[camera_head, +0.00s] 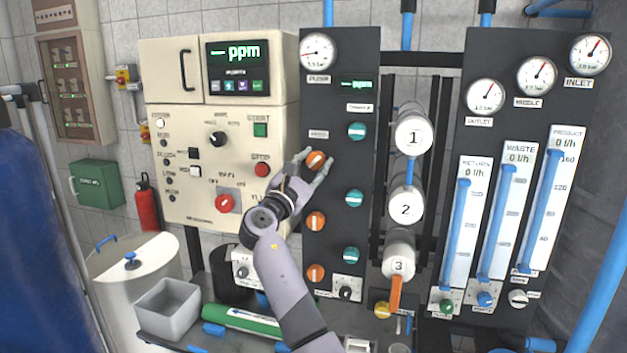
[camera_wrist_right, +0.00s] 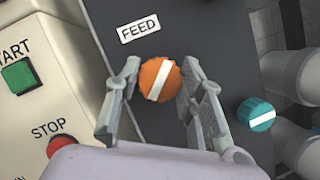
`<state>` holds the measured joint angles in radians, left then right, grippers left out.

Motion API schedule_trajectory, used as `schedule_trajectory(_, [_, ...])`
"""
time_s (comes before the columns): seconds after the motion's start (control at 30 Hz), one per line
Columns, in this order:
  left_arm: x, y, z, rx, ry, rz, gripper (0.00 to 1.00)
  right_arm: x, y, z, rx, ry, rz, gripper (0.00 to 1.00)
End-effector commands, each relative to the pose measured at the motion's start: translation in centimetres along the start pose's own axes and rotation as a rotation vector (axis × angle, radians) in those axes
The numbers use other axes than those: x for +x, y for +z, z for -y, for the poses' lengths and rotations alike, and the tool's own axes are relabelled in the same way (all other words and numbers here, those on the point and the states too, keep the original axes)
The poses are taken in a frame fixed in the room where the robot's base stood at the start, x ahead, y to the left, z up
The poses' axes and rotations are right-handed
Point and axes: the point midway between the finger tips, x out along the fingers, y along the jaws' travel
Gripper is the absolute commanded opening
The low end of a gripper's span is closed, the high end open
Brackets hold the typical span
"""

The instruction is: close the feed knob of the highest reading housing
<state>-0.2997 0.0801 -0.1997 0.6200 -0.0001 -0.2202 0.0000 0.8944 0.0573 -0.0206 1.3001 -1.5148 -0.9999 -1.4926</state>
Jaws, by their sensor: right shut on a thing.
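My right gripper (camera_head: 314,168) is shut on the top orange knob (camera_head: 317,160) of the dark panel. In the right wrist view its fingers (camera_wrist_right: 160,92) stand on both sides of this knob (camera_wrist_right: 160,79), whose white line is tilted. A FEED label (camera_wrist_right: 139,27) sits above it. Two more orange knobs, a middle one (camera_head: 316,221) and a lower one (camera_head: 316,272), are below. Housings 1 (camera_head: 414,135), 2 (camera_head: 405,207) and 3 (camera_head: 398,265) are stacked at right. The small ppm display (camera_head: 357,84) has a reading too small to tell. My left gripper is not in view.
Teal knobs, upper (camera_head: 357,131), middle (camera_head: 354,198) and lower (camera_head: 352,255), sit right of the orange ones. A control cabinet with a red stop button (camera_head: 262,169) is close on the left. A grey bin (camera_head: 168,305) and a green cylinder (camera_head: 240,320) lie below.

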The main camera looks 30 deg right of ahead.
Motion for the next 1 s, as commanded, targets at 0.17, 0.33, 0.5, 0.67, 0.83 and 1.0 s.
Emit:
schedule_trajectory(0.17, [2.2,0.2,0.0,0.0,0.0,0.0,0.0,-0.2,-0.3,0.1,0.158,-0.065,-0.001,0.08])
schedule_trajectory(0.33, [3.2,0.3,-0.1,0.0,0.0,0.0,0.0,-0.1,-0.2,0.0,0.306,-0.127,-0.002,0.08])
schedule_trajectory(0.5, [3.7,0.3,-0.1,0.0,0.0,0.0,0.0,-0.1,-0.1,-0.1,0.446,-0.185,-0.002,0.08])
schedule_trajectory(0.67, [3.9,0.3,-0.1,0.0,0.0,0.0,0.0,0.0,-0.1,-0.1,0.559,-0.233,-0.002,0.08])
schedule_trajectory(0.83, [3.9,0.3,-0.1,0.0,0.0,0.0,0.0,0.0,0.0,-0.1,0.65,-0.272,-0.001,0.08])
schedule_trajectory(1.0, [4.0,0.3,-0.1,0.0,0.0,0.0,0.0,0.0,-0.1,-0.1,0.709,-0.296,-0.003,0.08])
